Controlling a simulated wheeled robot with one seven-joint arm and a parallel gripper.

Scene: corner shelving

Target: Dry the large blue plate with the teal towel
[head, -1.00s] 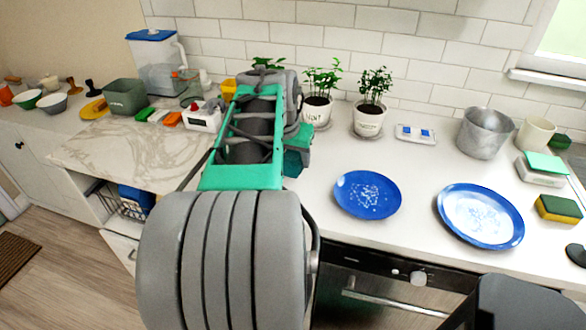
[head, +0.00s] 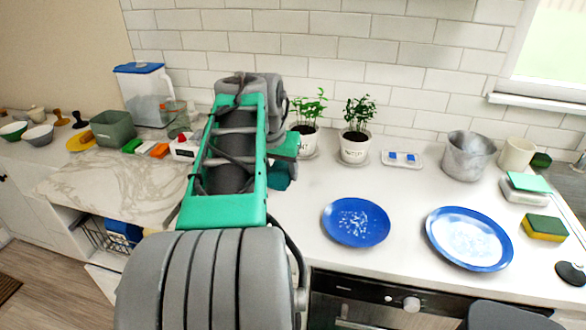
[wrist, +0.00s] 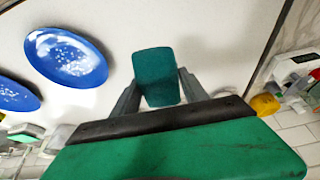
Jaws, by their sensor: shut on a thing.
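The large blue plate (head: 468,238) lies on the counter at the right, with pale specks like droplets on it. It is partly cut off at the left edge of the wrist view (wrist: 14,95). A smaller blue plate (head: 356,222) with similar specks lies to its left; it shows whole in the wrist view (wrist: 66,57). My gripper (wrist: 157,82) is shut on the teal towel (wrist: 156,70), a folded-looking rectangle between the fingers. The towel is beside the smaller plate and apart from both plates. In the head view my arm hides most of the gripper.
Two potted plants (head: 355,146), a small tray with blue pieces (head: 402,159), a metal pot (head: 467,157) and a cream cup (head: 516,154) stand along the back. A sponge (head: 544,228) and a dark round object (head: 570,273) lie right of the large plate.

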